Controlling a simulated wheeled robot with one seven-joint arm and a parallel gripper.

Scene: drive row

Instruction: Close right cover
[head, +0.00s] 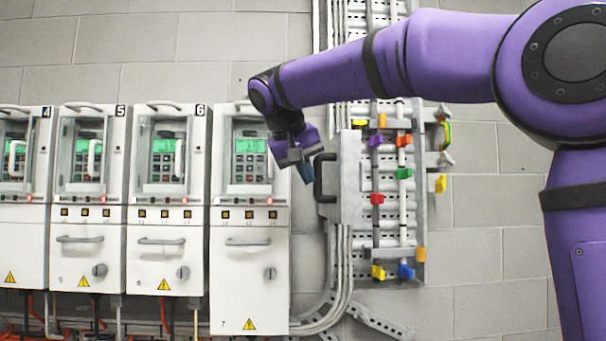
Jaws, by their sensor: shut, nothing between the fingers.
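A narrow grey cover (351,178) stands out from the wall rack, to the right of the cabinet marked 7. A black handle (319,178) is on its left side. I cannot tell for certain that this is the right cover, nor how far open it stands. My gripper (306,173) is shut and empty, with its fingertips pointing down. In the picture it is just left of the black handle, over the right edge of cabinet 7. I cannot tell whether it touches the handle.
White cabinets stand in a row at left, including cabinet 7 (248,290) and cabinet 6 (166,262), with handles, knobs and green displays. Behind the cover, a perforated wall rack (414,225) carries pipes and several coloured valves. Grey cables (343,265) run below the cover. My purple arm crosses the upper right.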

